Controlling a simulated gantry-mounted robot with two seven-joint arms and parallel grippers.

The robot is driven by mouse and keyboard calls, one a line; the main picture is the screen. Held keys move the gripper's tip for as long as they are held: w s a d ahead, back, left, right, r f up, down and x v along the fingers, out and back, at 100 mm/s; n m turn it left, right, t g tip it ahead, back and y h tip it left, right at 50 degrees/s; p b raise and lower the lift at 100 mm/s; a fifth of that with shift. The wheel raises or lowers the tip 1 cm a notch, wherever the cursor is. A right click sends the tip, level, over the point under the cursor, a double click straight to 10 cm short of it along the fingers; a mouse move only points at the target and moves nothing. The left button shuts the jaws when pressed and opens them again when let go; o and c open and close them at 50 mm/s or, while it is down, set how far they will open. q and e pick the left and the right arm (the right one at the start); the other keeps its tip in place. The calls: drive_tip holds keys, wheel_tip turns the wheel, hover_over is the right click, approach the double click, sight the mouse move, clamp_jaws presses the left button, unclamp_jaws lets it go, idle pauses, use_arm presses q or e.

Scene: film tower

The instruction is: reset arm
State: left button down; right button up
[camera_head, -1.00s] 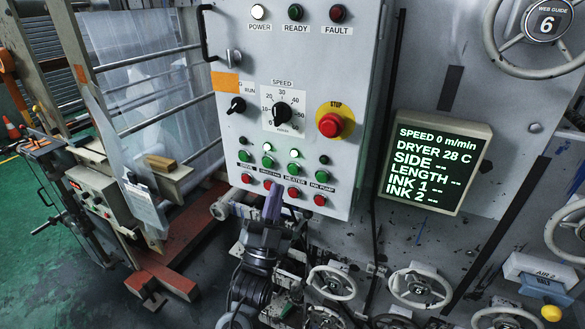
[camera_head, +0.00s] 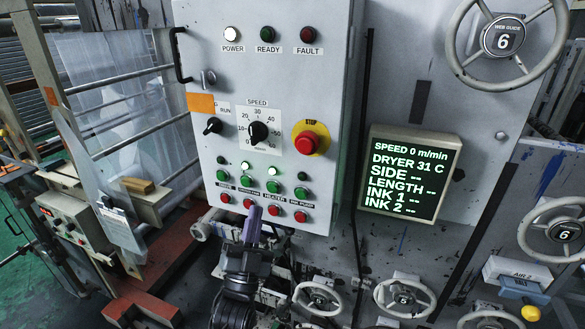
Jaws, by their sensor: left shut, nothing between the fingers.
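My left gripper (camera_head: 253,224) shows in the head view, in front of the lower edge of the grey control panel (camera_head: 345,60). Its purple fingers are shut and empty. The fingertips lie over the lower row of red buttons in the picture; I cannot tell whether they touch the panel. Several green buttons (camera_head: 222,175) sit above the red buttons (camera_head: 300,216). Some small lamps over them are lit. My right gripper is not in view.
The display (camera_head: 410,178) reads speed 0 m/min and dryer 31 C. A red stop button (camera_head: 306,142) and speed dial (camera_head: 257,132) are on the panel. Numbered handwheels (camera_head: 403,298) line the machine below. A web-guide handwheel (camera_head: 502,37) is at top right.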

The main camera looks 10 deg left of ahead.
use_arm(q)
drive_tip(key=s+a+f+n+g+p, duration=0.1)
drive_tip(key=s+f+g+p, duration=0.35)
drive_tip(key=s+f, duration=0.35)
drive_tip(key=s+a+f+n+g+p, duration=0.1)
drive_tip(key=s+f+g+p, duration=0.4)
drive_tip(key=f, duration=0.6)
drive_tip(key=s+f+n+g, duration=0.2)
drive_tip(key=s+f+g, duration=0.1)
drive_tip(key=s+g, duration=0.4)
drive_tip(key=s+a+f+n+g, duration=0.1)
drive_tip(key=s+f+g, duration=0.2)
drive_tip(key=s+g, duration=0.4)
drive_tip(key=s, duration=0.6)
drive_tip(key=shift+s+a+f+n+y, duration=0.15)
drive_tip(key=shift+s+n+y, duration=0.05)
drive_tip(key=shift+n+y, duration=0.2)
